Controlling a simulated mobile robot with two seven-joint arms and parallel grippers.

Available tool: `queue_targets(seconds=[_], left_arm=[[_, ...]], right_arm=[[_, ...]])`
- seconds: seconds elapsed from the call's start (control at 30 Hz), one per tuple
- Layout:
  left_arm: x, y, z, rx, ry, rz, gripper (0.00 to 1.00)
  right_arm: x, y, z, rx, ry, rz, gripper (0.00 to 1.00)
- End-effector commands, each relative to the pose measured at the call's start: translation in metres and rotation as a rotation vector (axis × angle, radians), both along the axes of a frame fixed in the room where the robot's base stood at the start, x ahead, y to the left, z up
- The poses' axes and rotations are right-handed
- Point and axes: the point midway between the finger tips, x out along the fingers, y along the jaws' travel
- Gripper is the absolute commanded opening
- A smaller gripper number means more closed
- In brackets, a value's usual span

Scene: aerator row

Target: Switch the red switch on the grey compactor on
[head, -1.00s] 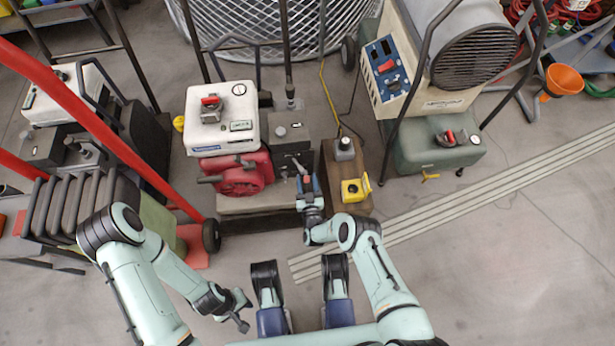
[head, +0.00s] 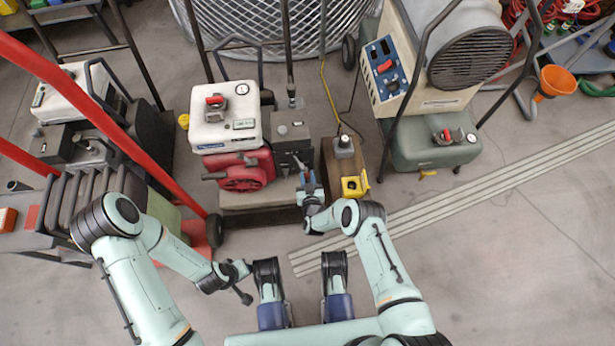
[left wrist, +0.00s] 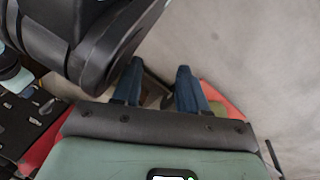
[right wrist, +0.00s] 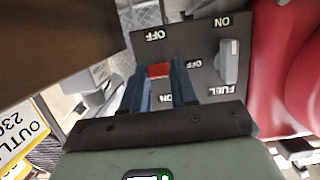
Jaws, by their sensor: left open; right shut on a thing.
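The grey compactor (head: 292,152) stands at the centre of the head view, with a white tank and a red engine part on it. Its dark grey panel (right wrist: 205,52) shows in the right wrist view, with ON and OFF labels upside down. The red switch (right wrist: 159,70) sits on this panel between my right fingertips. My right gripper (right wrist: 160,82) is shut on the red switch; it hides the switch in the head view (head: 308,186). My left gripper (left wrist: 158,78) is open and empty, low over the floor (head: 246,283).
A grey lever (right wrist: 229,62) marked FUEL sits beside the switch. A box with a yellow part (head: 355,186) stands right of the compactor, and a green-based heater (head: 415,148) farther right. A red bar (head: 95,110) crosses the left. Floor at lower right is clear.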

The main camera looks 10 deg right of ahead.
Motion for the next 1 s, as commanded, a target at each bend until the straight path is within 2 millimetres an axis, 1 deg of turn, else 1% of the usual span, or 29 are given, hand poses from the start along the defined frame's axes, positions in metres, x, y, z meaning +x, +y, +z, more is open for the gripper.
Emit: queue_targets(seconds=[0.03,0.1,0.2,0.33,0.6,1.0], left_arm=[[0.008,-0.001,0.010,0.002,-0.029,-0.002,0.43],[0.018,-0.003,0.018,0.003,-0.060,-0.004,0.43],[0.028,-0.004,0.027,0.006,-0.095,-0.005,0.43],[0.036,-0.005,0.033,0.006,-0.121,-0.006,0.43],[0.043,-0.006,0.039,0.008,-0.146,-0.007,0.43],[0.044,-0.007,0.040,0.008,-0.150,-0.007,0.43]], right_arm=[[0.002,0.000,0.008,0.001,0.032,0.000,0.00],[0.002,0.000,0.010,0.001,0.084,0.000,0.00],[0.003,0.000,0.012,0.001,0.153,0.000,0.00],[0.004,0.000,0.014,0.000,0.231,-0.001,0.00],[0.004,0.000,0.016,0.000,0.331,0.000,0.00],[0.005,0.000,0.016,0.000,0.354,-0.001,0.00]])
